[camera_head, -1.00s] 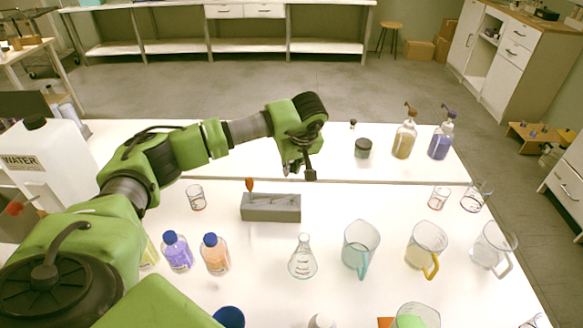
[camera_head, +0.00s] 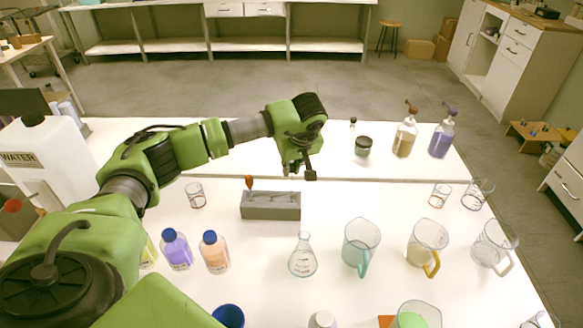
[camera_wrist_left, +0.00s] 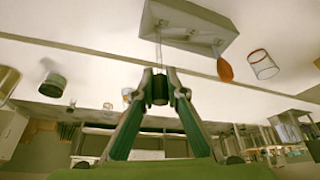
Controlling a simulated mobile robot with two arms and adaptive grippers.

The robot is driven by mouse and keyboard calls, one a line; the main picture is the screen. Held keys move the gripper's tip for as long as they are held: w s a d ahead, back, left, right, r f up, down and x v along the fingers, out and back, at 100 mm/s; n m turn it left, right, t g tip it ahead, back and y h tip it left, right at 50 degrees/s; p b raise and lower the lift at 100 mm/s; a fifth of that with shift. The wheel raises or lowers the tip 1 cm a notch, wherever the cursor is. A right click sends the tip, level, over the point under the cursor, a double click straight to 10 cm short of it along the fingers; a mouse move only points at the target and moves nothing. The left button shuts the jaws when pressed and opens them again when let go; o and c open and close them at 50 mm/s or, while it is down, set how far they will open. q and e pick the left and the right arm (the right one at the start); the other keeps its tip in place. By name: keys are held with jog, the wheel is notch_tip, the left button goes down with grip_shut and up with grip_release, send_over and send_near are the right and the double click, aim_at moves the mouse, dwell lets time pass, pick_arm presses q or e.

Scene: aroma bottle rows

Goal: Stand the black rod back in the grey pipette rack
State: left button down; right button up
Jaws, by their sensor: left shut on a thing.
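The grey rack (camera_head: 270,212) is a low block on the table in the head view, and shows at the top of the left wrist view (camera_wrist_left: 185,25). An orange-topped pipette (camera_head: 249,183) stands at its left end. My left gripper (camera_head: 298,166) hangs above and behind the rack's right end, apart from it. In the left wrist view its fingers (camera_wrist_left: 159,82) are shut on the black rod (camera_wrist_left: 158,92), seen as a short dark cylinder with a thin pale stem towards the rack. The rod is hard to make out in the head view. My right gripper is not in view.
A small glass beaker (camera_head: 196,195) stands left of the rack. A flask (camera_head: 303,257) and a teal-handled jug (camera_head: 360,245) stand in front to the right. Purple (camera_head: 176,252) and orange (camera_head: 215,254) bottles stand in front to the left. A dark jar (camera_head: 363,147) is behind, right.

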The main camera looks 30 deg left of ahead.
aim_at(292, 179)
pick_arm(q)
jog(key=shift+f+b, duration=0.7)
jog(key=shift+f, duration=0.75)
jog(key=shift+f+b, duration=0.85)
jog(key=shift+f, duration=0.05)
jog(key=c, duration=2)
grip_release()
jog(key=shift+o, duration=0.2)
